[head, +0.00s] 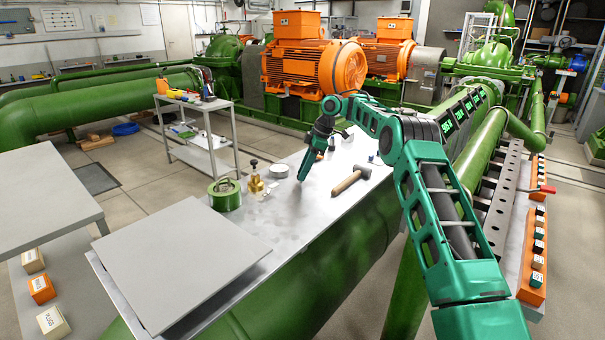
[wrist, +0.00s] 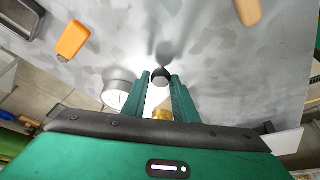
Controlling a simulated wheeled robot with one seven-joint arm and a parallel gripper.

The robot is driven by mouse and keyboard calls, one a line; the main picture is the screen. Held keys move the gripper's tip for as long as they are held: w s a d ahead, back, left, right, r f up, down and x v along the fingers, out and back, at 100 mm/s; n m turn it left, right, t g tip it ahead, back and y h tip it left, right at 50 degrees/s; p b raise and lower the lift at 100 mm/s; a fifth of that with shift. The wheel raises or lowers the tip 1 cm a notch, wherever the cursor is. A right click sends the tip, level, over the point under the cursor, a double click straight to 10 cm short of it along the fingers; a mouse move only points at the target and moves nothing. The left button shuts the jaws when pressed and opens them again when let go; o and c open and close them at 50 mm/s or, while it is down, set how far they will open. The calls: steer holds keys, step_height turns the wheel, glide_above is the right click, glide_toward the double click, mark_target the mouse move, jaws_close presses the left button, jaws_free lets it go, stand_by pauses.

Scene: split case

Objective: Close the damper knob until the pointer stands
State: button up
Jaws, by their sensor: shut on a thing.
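My gripper (head: 302,178) points down over the metal tabletop, right of a brass fitting (head: 256,185) with a black top. In the wrist view my two green fingers (wrist: 160,84) stand slightly apart with a small dark round piece (wrist: 160,75) between their tips. My gripper is shut on this piece. I cannot tell if it is the damper knob, and no pointer on it can be made out. The brass fitting shows partly between the fingers in the wrist view (wrist: 162,114). A white round disc (head: 278,170) lies between the fitting and my gripper.
A green ring-shaped part (head: 225,195) stands left of the brass fitting. A hammer (head: 348,182) lies right of my gripper. A flat grey plate (head: 180,262) covers the near end of the tabletop. A grey cart (head: 222,158) stands behind.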

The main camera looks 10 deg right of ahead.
steer(key=o, duration=1)
steer(key=shift+w+d+r, duration=0.2)
steer(key=shift+w+d, duration=0.05)
steer(key=shift+d, duration=0.1)
steer(key=shift+a+f, duration=0.1)
steer(key=shift+a, duration=0.05)
steer(key=shift+s, duration=0.1)
steer(key=v, duration=1)
steer(key=shift+r, duration=0.4)
